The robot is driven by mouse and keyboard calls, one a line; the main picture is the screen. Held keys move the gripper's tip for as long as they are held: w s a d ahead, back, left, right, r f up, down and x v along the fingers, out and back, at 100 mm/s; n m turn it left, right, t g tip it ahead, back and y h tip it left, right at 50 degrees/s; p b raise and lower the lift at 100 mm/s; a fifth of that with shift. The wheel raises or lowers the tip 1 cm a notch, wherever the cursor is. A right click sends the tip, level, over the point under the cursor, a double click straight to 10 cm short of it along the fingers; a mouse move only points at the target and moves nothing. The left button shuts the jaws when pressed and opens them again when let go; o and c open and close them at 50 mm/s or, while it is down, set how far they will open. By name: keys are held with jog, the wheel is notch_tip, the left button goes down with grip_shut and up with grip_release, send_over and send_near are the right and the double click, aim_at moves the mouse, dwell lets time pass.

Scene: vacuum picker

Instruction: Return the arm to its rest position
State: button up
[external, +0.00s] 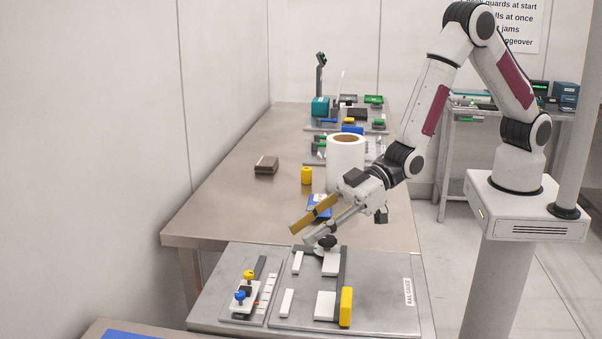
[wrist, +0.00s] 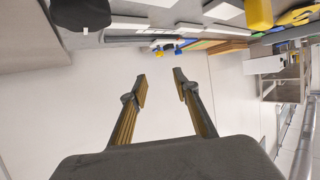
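My gripper (external: 301,234) reaches out to the left over the near end of the bench, tilted downward. It is in the air just above a black round knob (external: 326,243) on the rail gauge plate (external: 382,300). In the wrist view my gripper (wrist: 161,86) has its two fingers spread apart with nothing between them. A black knob (wrist: 80,14) also shows at the top left of the wrist view. Contact between the fingers and the knob cannot be made out.
A white roll (external: 345,165) stands close behind my gripper, with a yellow cylinder (external: 306,176) and a brown block (external: 266,166) farther left. The plate bears white blocks and a yellow block (external: 346,307). The bench's left side (external: 215,215) is clear.

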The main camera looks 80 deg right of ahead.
jog(key=s+d+r+m+h, duration=0.1)
jog(key=s+d+r+h, duration=0.1)
jog(key=d+r, duration=0.5)
jog(key=s+d+r+m+g+h, duration=0.1)
jog(key=s+d+r+m+h, duration=0.2)
jog(key=d, duration=0.7)
jog(key=s+d+r+h, duration=0.1)
jog(key=s+d+r, duration=0.1)
jog(key=d+r, duration=0.55)
jog(key=s+d+m+g+h, duration=0.1)
jog(key=s+d+m+g, duration=0.1)
jog(key=s+d, duration=0.6)
jog(key=s+d+m+g+h, duration=0.1)
jog(key=s+d, duration=0.7)
jog(key=s, duration=1.1)
jog(key=shift+d+r+m+g+h, duration=0.2)
jog(key=shift+d+m+g+h, duration=0.1)
jog(key=shift+m+g, duration=0.15)
jog(key=shift+w, duration=0.15)
jog(key=shift+c, duration=0.4)
